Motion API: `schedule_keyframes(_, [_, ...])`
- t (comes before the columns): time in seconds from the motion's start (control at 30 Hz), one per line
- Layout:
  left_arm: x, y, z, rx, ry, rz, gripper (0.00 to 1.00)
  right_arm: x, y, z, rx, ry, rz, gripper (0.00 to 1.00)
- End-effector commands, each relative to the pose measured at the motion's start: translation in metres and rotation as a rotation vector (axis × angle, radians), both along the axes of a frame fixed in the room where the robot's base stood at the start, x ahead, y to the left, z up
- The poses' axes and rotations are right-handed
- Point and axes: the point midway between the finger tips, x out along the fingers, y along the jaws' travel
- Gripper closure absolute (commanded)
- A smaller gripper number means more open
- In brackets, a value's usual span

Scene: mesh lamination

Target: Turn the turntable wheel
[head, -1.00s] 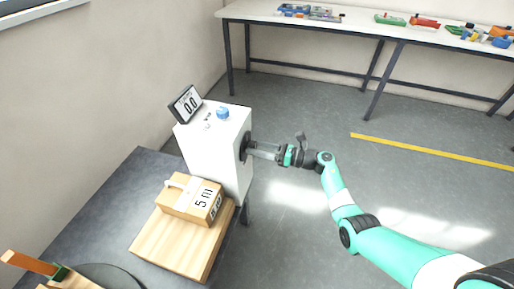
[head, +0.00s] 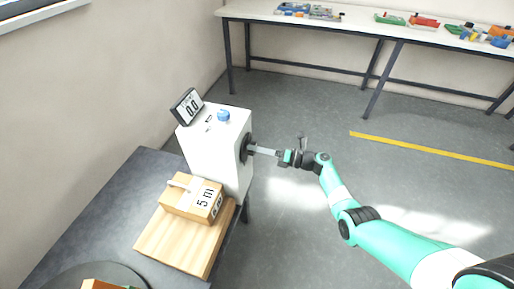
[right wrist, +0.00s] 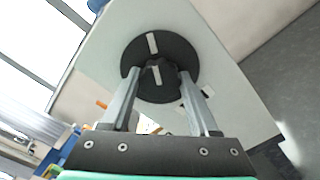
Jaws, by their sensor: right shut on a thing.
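The black turntable wheel (head: 245,144) is mounted upright on the right side of a white box. In the right wrist view the wheel (right wrist: 182,45) is a round black disc with a pale mark and a raised hub (right wrist: 158,80). My right gripper (head: 254,150) reaches in from the right, and its two fingers (right wrist: 160,74) are shut on the hub. The fingers partly cover the hub. A dark round turntable plate (head: 72,274) is cut off at the lower left edge, with an orange and green item (head: 102,285) partly visible on it. My left gripper is not in view.
The white box (head: 215,150) carries a display reading 0.0 (head: 188,106) and a blue knob (head: 223,116). A wooden case (head: 185,202) on a wooden board (head: 170,245) stands before it. A bench (head: 350,20) with parts is at the back. The floor at right is clear.

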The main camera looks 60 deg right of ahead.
Motion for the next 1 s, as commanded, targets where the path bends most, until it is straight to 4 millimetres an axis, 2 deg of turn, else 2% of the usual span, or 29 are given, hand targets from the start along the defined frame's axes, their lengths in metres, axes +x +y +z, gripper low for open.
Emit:
schedule_keyframes(0.57, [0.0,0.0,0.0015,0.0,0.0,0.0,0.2,0.0,-0.0001,-0.0002,0.04,0.01,0.0,0.95])
schedule_keyframes(0.6, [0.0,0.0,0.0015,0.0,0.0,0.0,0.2,0.0,-0.0001,-0.0002,0.039,0.01,0.0,0.32])
schedule_keyframes(0.73, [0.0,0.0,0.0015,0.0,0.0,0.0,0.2,0.0,-0.0002,-0.0001,0.039,0.01,0.0,0.09])
schedule_keyframes(1.0, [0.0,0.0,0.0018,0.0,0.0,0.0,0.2,-0.0003,-0.0003,0.0,0.039,0.01,0.0,0.09])
